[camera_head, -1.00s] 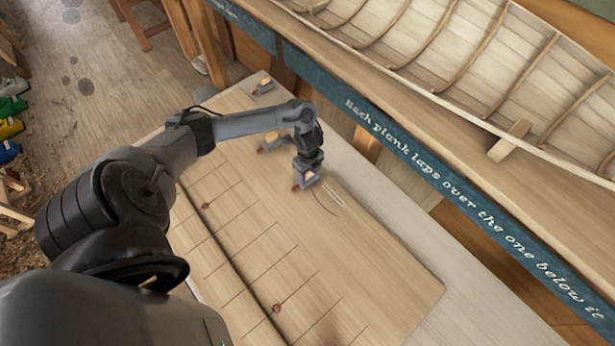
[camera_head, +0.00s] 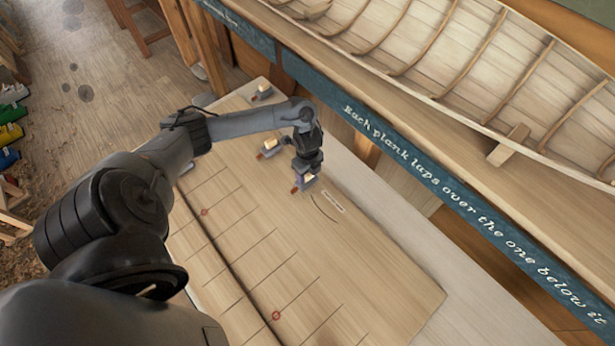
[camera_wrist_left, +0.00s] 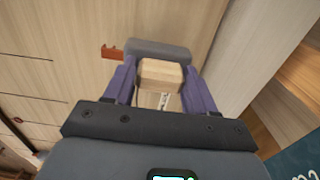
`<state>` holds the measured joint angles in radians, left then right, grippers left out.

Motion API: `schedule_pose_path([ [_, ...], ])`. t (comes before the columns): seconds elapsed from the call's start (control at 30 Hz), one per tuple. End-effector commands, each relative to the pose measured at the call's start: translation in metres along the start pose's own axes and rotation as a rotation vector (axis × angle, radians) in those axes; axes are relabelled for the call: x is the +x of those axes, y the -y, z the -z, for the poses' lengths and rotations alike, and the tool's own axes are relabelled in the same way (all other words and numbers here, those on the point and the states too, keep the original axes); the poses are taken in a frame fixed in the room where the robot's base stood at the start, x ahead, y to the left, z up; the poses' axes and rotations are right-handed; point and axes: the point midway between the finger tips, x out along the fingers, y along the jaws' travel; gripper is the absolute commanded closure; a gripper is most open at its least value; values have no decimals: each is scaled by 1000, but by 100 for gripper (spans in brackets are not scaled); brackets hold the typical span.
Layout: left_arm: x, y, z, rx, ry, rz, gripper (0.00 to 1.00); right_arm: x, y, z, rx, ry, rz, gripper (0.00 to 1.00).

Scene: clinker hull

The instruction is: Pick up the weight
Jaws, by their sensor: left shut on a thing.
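The weight (camera_head: 305,184) is a grey block with a pale wooden grip and a small copper-coloured hook, on or just above the plank board at the end of a drawn curve. My left gripper (camera_head: 306,174) points down over it, with its purple fingers on either side of the wooden grip. In the left wrist view, the fingers (camera_wrist_left: 161,84) are shut on the grip, and the weight's grey body (camera_wrist_left: 158,48) and hook (camera_wrist_left: 112,52) show beyond. I cannot tell if its underside touches the board. My right gripper is out of view.
Two similar weights (camera_head: 272,148) (camera_head: 262,93) stand farther back on the board (camera_head: 370,270). A pale clinker hull (camera_head: 470,60) and a blue lettered rail (camera_head: 440,175) lie along the right. A paper label (camera_head: 333,201) is beside the curve. The board's front is clear.

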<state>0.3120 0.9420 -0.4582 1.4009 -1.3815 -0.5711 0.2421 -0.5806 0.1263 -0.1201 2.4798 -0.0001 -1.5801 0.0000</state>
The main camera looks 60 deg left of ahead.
Motion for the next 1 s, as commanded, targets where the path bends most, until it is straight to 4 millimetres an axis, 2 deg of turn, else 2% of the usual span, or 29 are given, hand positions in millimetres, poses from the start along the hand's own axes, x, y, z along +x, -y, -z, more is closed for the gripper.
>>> schedule_pose_path([
  [0.07,-14,2,-1,2,1,7,100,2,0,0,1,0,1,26],
  [0.23,-32,4,28,4,-2,8,100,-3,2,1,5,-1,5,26],
  [0.5,-61,6,72,4,-1,7,100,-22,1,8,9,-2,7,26],
  [0.73,-76,8,101,2,-2,5,100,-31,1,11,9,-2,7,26],
  [1.0,-82,8,115,0,-1,3,100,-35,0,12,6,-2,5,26],
])
